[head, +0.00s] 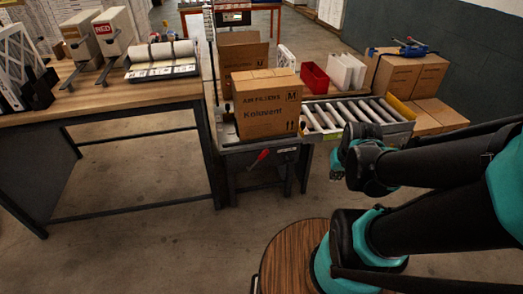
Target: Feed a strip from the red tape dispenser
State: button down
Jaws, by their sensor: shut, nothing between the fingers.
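A pale tape dispenser with a label reading RED (105,30) stands on the wooden-topped table at the upper left. A similar dispenser (82,33) with a brownish label stands just left of it. No loose strip of tape can be made out at either one. My gripper (336,173) is small in view, in front of the roller conveyor at the right of centre. It is shut and empty, far to the right of the dispensers and touching neither. My dark and teal arm hides part of the area behind it.
The table (120,88) also bears a rack of white rolls (162,56) and white pleated filters (18,58). A closed carton (267,108) stands on the machine left of the roller conveyor (350,112). A red bin (314,77) stands behind. Floor before the table is clear.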

aim_at(109, 41)
jog(key=u, duration=1.4)
